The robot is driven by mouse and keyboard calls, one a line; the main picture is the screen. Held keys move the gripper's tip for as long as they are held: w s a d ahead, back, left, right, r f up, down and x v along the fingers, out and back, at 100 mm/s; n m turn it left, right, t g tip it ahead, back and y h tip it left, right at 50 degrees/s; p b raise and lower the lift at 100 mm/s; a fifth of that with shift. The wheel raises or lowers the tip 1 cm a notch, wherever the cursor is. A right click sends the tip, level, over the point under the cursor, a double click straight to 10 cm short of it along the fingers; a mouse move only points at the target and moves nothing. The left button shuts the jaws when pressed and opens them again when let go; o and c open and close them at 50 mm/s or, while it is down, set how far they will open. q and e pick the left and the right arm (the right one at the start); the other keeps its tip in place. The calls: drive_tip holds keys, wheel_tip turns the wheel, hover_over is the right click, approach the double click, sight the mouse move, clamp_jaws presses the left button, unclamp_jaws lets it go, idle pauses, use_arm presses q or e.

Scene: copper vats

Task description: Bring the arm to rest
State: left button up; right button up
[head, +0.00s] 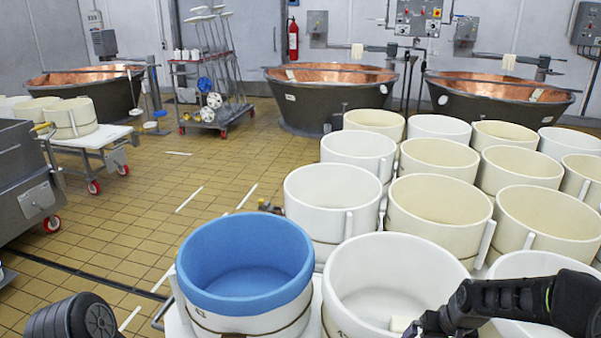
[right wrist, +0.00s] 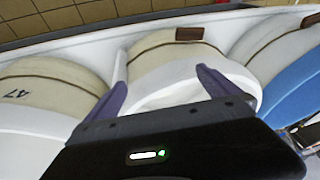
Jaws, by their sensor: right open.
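My right gripper (right wrist: 163,88) is open in the right wrist view, with its two purple fingers spread apart and nothing held between them. Beyond the fingers is a cream and white round mould (right wrist: 172,62), partly hidden by the gripper body. I cannot tell whether the fingers touch it. In the head view my black right arm reaches in from the lower right, over the white moulds at the front. Its gripper cannot be made out there. My left gripper is not in view.
A blue-lined mould (head: 245,265) stands at the front, beside a white mould (head: 385,280). Several cream and white moulds crowd the right. Copper vats (head: 330,110) stand at the back. A rack trolley (head: 208,105) stands near the wall. Tiled floor (head: 140,215) is open left of centre.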

drive_tip(key=s+a+f+y+b, duration=0.1)
drive_tip(key=s+a+f+b, duration=0.15)
drive_tip(key=a+f, duration=0.4)
drive_tip(key=s+a+f+b, duration=0.2)
drive_tip(key=a+f+b, duration=0.2)
drive_tip(key=f, duration=0.6)
drive_tip(key=s+a+f+y+b, duration=0.1)
drive_tip(key=s+a+f+b, duration=0.2)
drive_tip(key=a+f, duration=0.35)
drive_tip(key=s+a+f+g+b, duration=0.1)
drive_tip(key=s+a+f+b, duration=0.25)
drive_tip(key=s+f, duration=0.3)
drive_tip(key=s+a+f+g+y+b, duration=0.1)
drive_tip(key=s+a+f+b, duration=0.1)
drive_tip(key=s+f+b, duration=0.4)
drive_tip(key=s+a+f+g+b, duration=0.1)
drive_tip(key=s+a+f+b, duration=0.2)
drive_tip(key=f, duration=0.4)
wheel_tip(320, 180, up, 13)
drive_tip(key=s+p, duration=0.1)
drive_tip(key=p, duration=1.3)
drive_tip(key=shift+s, duration=0.15)
drive_tip(key=shift+c, duration=0.2)
